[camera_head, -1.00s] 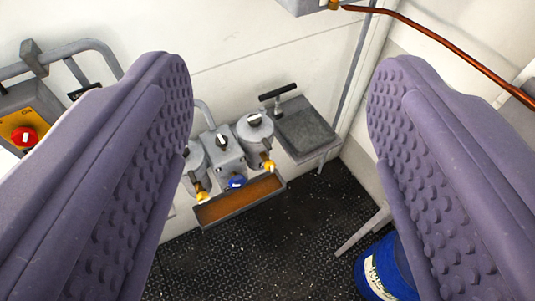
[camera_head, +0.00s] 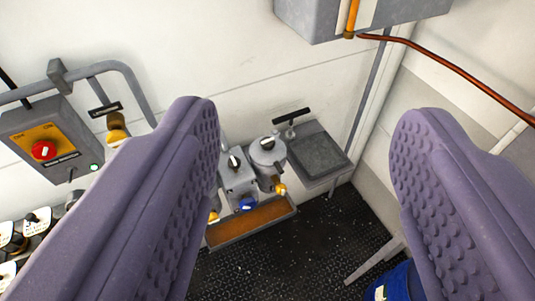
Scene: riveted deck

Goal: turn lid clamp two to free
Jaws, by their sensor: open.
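My gripper (camera_head: 305,122) is open and empty, its two purple padded fingers wide apart in the foreground. Between the fingers, farther off, stand grey canister-like units with lids (camera_head: 268,150) and dark knobs with pale marks on top. Yellow fittings (camera_head: 280,188) and a blue knob (camera_head: 247,204) sit on their fronts. A grey box with a dark top (camera_head: 318,155) and a black T-handle (camera_head: 291,116) stands to their right. I cannot tell which part, if any, is lid clamp two. The left finger hides part of the units.
A grey panel with a red knob (camera_head: 43,151) and a railing (camera_head: 105,66) are at left. Labelled knobs (camera_head: 36,222) show at lower left. A brown tray (camera_head: 250,224) lies below the units. A grey cabinet (camera_head: 345,16) and a copper pipe (camera_head: 455,70) are above right. A blue drum (camera_head: 398,284) is at lower right.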

